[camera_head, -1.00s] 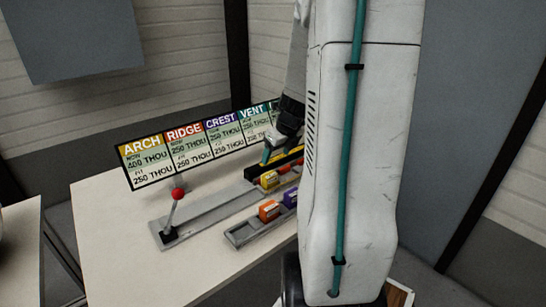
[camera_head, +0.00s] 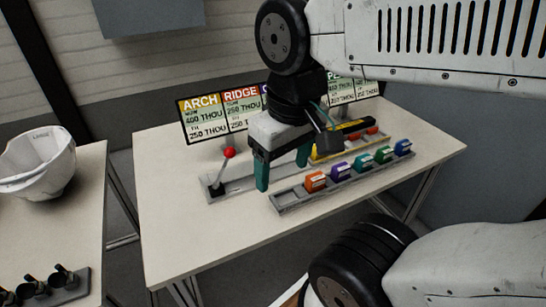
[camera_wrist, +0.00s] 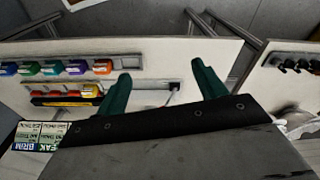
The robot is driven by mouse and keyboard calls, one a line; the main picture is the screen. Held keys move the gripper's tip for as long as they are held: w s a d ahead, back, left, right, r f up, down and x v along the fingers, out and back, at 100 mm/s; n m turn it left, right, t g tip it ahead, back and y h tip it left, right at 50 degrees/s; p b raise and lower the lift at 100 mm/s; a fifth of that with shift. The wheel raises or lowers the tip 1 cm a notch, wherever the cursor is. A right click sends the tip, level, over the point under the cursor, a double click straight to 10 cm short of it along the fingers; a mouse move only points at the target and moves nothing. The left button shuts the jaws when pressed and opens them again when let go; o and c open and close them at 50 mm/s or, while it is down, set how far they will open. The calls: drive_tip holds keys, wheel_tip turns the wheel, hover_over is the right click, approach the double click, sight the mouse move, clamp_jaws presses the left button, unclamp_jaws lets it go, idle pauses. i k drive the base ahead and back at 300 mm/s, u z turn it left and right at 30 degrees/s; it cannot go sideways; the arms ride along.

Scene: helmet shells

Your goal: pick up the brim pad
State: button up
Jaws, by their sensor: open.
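A blue pad (camera_head: 403,147) sits at the right end of the front row of coloured pads; it also shows at the left edge in the wrist view (camera_wrist: 8,68). Its colour is like the BRIM heading on the sign (camera_wrist: 45,141); I cannot read a label on the pad itself. My gripper (camera_head: 283,177) is open and empty, with teal fingers pointing down above the table, near the left end of the pad row and well left of the blue pad. Both fingers show in the wrist view (camera_wrist: 161,68).
The front tray (camera_head: 290,204) also holds orange, purple, teal and green pads. Behind it is a rail with a red-knobbed lever (camera_head: 229,153), a yellow pad, red-orange pads and a black-and-yellow bar. A white helmet shell (camera_head: 38,165) stands on the left table.

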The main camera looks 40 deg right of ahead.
sight(402, 148)
drive_tip(key=z, duration=1.2)
drive_tip(key=k, duration=0.7)
drive_tip(key=z, duration=0.95)
drive_tip(key=i, duration=0.5)
drive_tip(key=z, duration=0.05)
